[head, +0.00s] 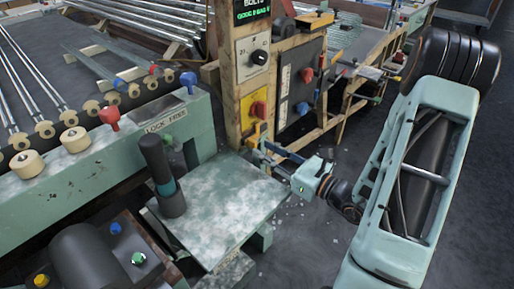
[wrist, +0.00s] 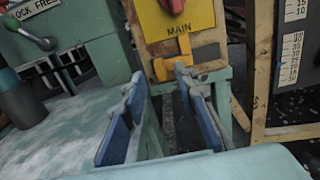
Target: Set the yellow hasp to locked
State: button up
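The yellow hasp (wrist: 186,47) is on the wooden post just under a yellow panel marked MAIN (wrist: 160,22), which carries a red knob (wrist: 173,4). It has an upright bar and a flat bar running across below it. In the head view the hasp (head: 254,138) is small, beside my gripper's tips. My gripper (wrist: 159,74) is open, its two blue-padded fingers apart and pointing at the hasp. The right fingertip overlaps the hasp's lower part; I cannot tell whether they touch. In the head view my gripper (head: 270,150) reaches in from the right, with nothing seen between its fingers.
A green-topped table (head: 225,205) with a dark upright cylinder (head: 160,170) stands left of my gripper. A roller bench (head: 90,150) is at left. Dark floor (head: 310,235) is open in front.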

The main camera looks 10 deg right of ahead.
aim_at(256, 145)
jog(key=shift+x, duration=1.9)
grip_shut()
